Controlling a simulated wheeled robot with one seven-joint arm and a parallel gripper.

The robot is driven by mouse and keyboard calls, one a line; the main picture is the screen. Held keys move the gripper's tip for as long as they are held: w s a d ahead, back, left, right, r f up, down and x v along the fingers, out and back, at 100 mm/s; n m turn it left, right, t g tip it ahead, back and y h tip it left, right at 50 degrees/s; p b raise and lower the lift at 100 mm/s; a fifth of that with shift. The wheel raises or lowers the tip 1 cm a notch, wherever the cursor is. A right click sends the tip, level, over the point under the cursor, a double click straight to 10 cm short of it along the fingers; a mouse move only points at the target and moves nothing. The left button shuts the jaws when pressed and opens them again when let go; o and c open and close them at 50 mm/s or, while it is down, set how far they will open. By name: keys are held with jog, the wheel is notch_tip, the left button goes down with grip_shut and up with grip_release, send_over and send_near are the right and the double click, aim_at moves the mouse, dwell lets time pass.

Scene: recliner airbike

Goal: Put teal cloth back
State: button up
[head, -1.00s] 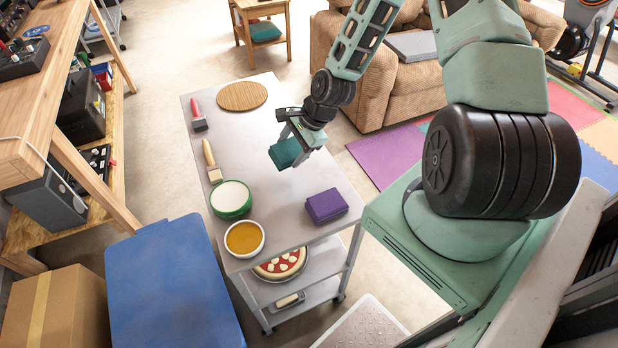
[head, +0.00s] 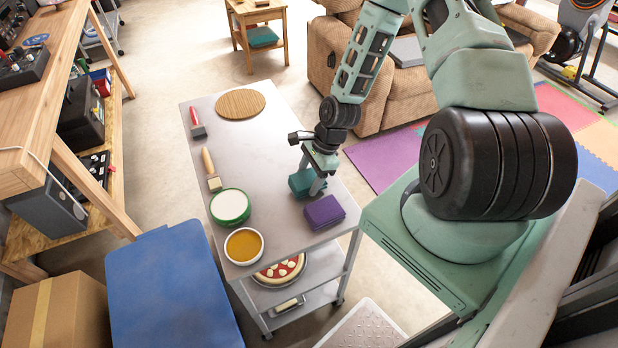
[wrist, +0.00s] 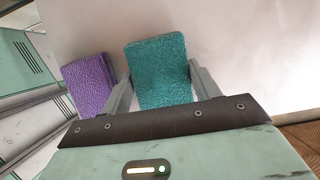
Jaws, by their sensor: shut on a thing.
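The teal cloth (head: 303,184) is a small folded block at the right side of the metal cart top, just behind the purple cloth. It also shows in the wrist view (wrist: 160,70), between the two fingers. My gripper (head: 314,183) points down and is shut on the teal cloth; the wrist view shows a finger on each side of it (wrist: 158,92). The cloth is at or close to the cart top; I cannot tell whether it touches. The purple cloth (head: 323,212) lies folded beside it, near the cart's right edge, and also shows in the wrist view (wrist: 90,84).
The cart top (head: 262,150) also holds a round wooden board (head: 240,104), a red-handled tool (head: 197,124), a wooden-handled brush (head: 210,168), a green-rimmed bowl (head: 230,206) and an orange-filled bowl (head: 244,245). A pizza (head: 280,270) is on the shelf below. The cart's middle is clear.

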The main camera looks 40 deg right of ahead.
jog(key=shift+f, duration=0.6)
jog(key=o, duration=0.9)
jog(key=shift+o, duration=0.2)
jog(key=shift+r, duration=0.1)
